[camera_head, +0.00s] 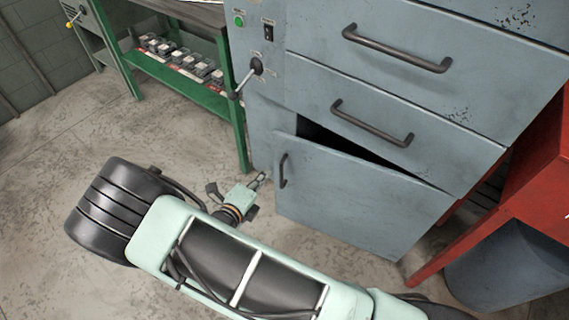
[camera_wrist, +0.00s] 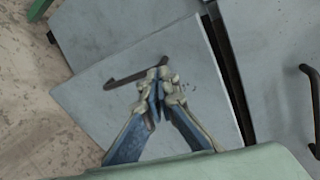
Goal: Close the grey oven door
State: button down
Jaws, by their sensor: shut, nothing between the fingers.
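The grey oven door (camera_head: 350,195) is the lowest front panel of the grey cabinet and stands ajar. A dark gap shows along its top edge, and it has a dark vertical handle (camera_head: 283,170) near its left edge. My gripper (camera_head: 258,180) is just left of that handle, low in front of the cabinet. In the wrist view my gripper (camera_wrist: 158,75) is shut and empty, its tips over the door (camera_wrist: 100,105) by the handle (camera_wrist: 135,76). I cannot tell whether the tips touch the door.
Two closed drawers with dark handles (camera_head: 397,48) sit above the door. A red frame (camera_head: 520,180) and a grey bin (camera_head: 510,265) stand at the right. A green workbench (camera_head: 180,85) stands at the upper left. The floor (camera_head: 60,150) at left is clear.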

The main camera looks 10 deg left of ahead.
jog(key=s+n+t+h+b, duration=0.1)
jog(key=s+n+t+b, duration=0.1)
jog(key=s+t+b, duration=0.15)
jog(key=b, duration=0.3)
send_near(288, 144)
jog(key=w, duration=0.4)
jog(key=w+d, duration=0.1)
jog(key=w, duration=0.1)
jog(key=shift+w+f, duration=0.25)
jog(key=shift+w, duration=0.1)
jog(key=shift+w+d, duration=0.1)
